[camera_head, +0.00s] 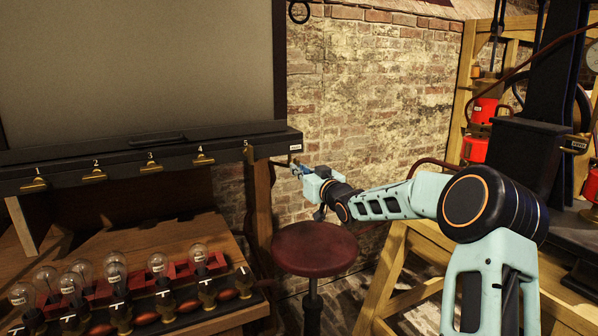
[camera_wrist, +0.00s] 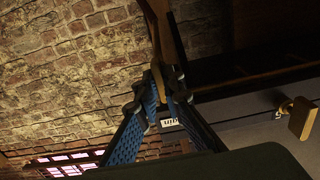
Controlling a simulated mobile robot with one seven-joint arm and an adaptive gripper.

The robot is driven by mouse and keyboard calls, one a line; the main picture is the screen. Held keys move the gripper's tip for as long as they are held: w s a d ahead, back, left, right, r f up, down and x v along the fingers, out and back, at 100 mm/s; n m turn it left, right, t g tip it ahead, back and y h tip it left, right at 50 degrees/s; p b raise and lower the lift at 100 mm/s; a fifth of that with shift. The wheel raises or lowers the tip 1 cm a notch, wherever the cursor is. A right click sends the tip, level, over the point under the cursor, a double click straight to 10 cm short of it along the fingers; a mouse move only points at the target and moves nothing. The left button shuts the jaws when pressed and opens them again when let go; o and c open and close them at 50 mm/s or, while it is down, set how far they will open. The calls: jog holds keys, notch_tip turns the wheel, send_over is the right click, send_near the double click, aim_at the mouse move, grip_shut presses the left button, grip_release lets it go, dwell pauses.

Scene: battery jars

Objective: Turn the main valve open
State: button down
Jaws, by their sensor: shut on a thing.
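My gripper (camera_head: 300,170) reaches left to the right end of a long black beam (camera_head: 140,160), beside a small white label (camera_head: 296,148). In the wrist view my gripper (camera_wrist: 161,95) has its two blue-padded fingers closed in around a narrow thing, which I take to be the main valve's handle. The fingers and dim light hide most of the handle, so its angle cannot be told. A white label (camera_wrist: 172,122), partly covered and ending in what looks like "in", shows just behind the fingers.
Numbered brass taps (camera_head: 151,163) line the beam. Below stands a wooden bench with glass bulbs (camera_head: 158,264). A brick wall (camera_head: 375,95) lies behind.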

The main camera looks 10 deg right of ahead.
jog(key=c, duration=2.1)
grip_release()
jog(key=v, duration=1.2)
jog(key=shift+r, duration=0.1)
